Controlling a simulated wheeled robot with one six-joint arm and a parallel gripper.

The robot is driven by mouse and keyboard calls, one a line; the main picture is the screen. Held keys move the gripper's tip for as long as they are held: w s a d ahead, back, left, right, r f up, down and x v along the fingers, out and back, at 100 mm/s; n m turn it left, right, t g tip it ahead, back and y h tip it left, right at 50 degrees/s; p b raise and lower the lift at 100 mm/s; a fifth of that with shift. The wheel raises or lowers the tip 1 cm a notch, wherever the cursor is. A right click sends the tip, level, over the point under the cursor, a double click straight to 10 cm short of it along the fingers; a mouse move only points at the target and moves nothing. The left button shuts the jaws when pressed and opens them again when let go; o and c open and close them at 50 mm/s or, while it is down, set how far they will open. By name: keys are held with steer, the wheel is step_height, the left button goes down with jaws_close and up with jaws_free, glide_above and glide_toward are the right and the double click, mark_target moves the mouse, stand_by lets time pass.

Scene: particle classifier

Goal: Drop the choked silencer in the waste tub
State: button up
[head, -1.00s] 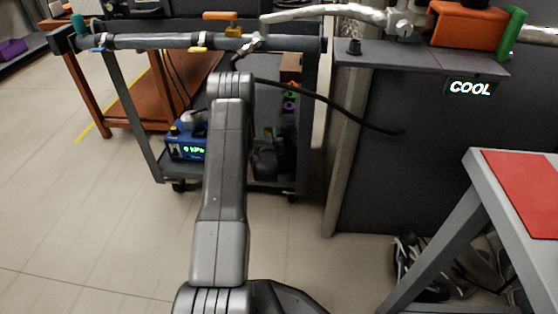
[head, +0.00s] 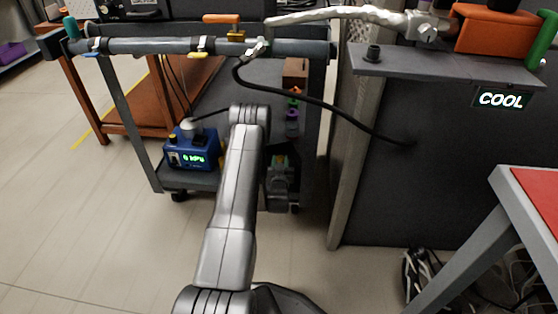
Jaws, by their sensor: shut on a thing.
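My arm rises through the lower middle of the head view to its elbow, and the part beyond the elbow is hidden behind it. I cannot make out my gripper or its fingertips. I cannot make out the choked silencer. No container that I can clearly tell as the waste tub is in view.
A grey cart (head: 125,130) with a pipe (head: 150,46) along its top stands ahead. A blue unit (head: 192,150) reading "0 kPa" is on its lower shelf. A black hose (head: 322,106) runs to a dark cabinet (head: 410,160) marked COOL. A red-topped table (head: 540,195) stands at right. Floor is clear at left.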

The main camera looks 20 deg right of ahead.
steer(key=shift+r, duration=0.1)
steer(key=shift+f, duration=0.55)
steer(key=o, duration=1)
steer(key=shift+r, duration=0.3)
steer(key=shift+r+p+v, duration=0.1)
steer(key=shift+p+v, duration=0.95)
steer(key=shift+v, duration=2)
steer(key=shift+r+p+v, duration=0.15)
steer(key=shift+p+v, duration=0.85)
steer(key=shift+v, duration=2.05)
